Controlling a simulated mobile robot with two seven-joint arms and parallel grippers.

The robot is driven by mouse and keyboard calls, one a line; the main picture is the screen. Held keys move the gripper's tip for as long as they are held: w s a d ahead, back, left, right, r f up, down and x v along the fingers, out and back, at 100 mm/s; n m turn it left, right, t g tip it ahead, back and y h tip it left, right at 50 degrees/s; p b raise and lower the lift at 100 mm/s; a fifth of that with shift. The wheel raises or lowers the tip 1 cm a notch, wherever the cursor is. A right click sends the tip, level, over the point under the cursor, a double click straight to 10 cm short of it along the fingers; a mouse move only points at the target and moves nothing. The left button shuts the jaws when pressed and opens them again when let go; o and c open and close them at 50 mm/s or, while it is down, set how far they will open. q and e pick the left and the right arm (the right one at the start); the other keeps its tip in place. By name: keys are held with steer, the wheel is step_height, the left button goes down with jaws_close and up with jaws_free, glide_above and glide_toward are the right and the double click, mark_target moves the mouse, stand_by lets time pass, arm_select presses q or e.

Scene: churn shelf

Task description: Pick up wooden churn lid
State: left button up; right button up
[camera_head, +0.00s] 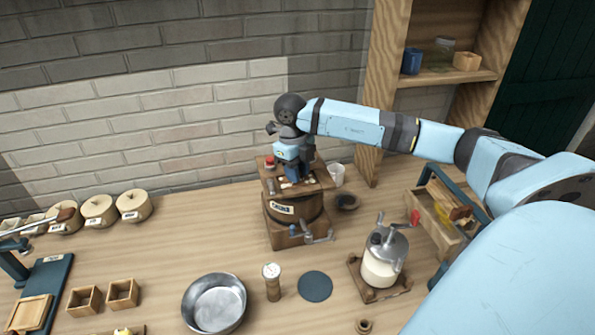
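The wooden churn (282,208) is a dark round tub with a white label, standing on the table near the back wall. A flat, square wooden piece that looks like its lid (318,183) lies on top of the tub. My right arm reaches in from the right, and my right gripper (297,178) points down at the lid's top. The wrist hides part of the lid, and the fingertips are too small to tell whether they are open or touching it. My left gripper is not in view.
A glass jar churn with a crank (380,270) stands to the right. A metal bowl (214,303), a small wooden cylinder (272,284) and a dark round mat (315,286) are in front. A white cup (337,174) stands close behind the churn. Round lidded boxes (133,206) line the left back.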

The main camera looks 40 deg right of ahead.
steer(key=shift+f, duration=0.3)
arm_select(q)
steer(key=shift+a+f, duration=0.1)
arm_select(e)
jaws_close()
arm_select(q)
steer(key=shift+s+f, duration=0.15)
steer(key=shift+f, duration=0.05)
arm_select(e)
steer(key=shift+r, duration=0.1)
